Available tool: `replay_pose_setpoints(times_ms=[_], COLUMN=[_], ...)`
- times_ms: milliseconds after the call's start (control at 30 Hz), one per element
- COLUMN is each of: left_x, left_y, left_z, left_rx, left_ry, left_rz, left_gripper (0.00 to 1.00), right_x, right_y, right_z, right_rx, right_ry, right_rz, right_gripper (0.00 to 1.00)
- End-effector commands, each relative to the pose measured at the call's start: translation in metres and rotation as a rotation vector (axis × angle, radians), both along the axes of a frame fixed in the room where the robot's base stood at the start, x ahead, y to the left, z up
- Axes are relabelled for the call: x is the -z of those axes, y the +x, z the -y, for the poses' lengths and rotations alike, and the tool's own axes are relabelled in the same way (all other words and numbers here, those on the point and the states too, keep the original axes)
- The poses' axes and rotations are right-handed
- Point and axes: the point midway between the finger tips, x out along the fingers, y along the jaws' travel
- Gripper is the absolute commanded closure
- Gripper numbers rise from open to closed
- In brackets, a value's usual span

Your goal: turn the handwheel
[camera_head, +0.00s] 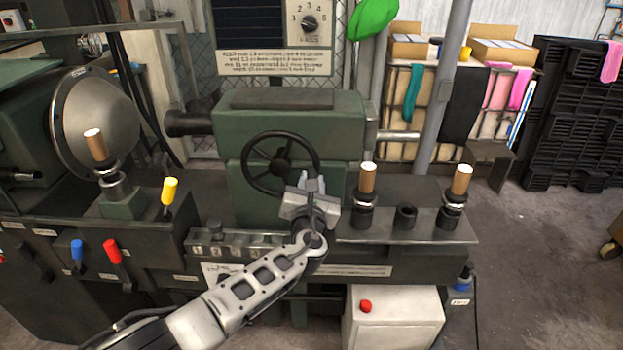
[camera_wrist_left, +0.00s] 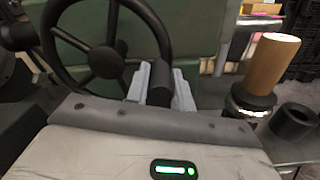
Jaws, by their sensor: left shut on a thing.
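The black handwheel (camera_head: 253,153) stands upright on the front of the green machine in the middle of the head view. It has a round rim, spokes and a central hub. My left gripper (camera_head: 311,184) is at the lower right of its rim. In the left wrist view the handwheel (camera_wrist_left: 104,60) fills the upper left, and the grey fingers of my left gripper (camera_wrist_left: 158,82) are shut on a dark, short cylindrical part at the rim, which looks like its handle. The fingers hide part of that handle. My right gripper does not show.
Wooden-topped posts (camera_head: 367,178) stand on the ledge right of the handwheel. One wooden post (camera_wrist_left: 270,62) is close to my left gripper. Yellow (camera_head: 170,191), blue and red levers are at the left. A white box with a red button (camera_head: 365,306) stands below.

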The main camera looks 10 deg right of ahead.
Motion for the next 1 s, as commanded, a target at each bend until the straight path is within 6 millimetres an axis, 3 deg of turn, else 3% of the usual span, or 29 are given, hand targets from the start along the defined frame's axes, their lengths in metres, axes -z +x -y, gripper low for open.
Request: replay_pose_setpoints(times_ms=[767,800,833,1000], left_x=[0.0102,0.0103,0.0102,0.0091], left_y=[-0.0009,-0.0009,-0.0008,-0.0003], left_z=[-0.0005,-0.0006,-0.0006,-0.001], left_rx=[0.002,0.002,0.002,0.001], left_ry=[0.093,0.093,0.093,0.092], left_rz=[0.009,0.009,0.009,0.011], left_gripper=[1.0,0.65,0.57,0.55], right_x=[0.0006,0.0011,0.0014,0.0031], right_y=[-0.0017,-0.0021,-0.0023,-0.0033], right_z=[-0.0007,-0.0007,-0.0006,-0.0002], right_rx=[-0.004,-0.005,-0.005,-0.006], right_ry=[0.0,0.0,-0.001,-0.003], right_rz=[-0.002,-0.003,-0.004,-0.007], right_gripper=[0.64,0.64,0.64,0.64])
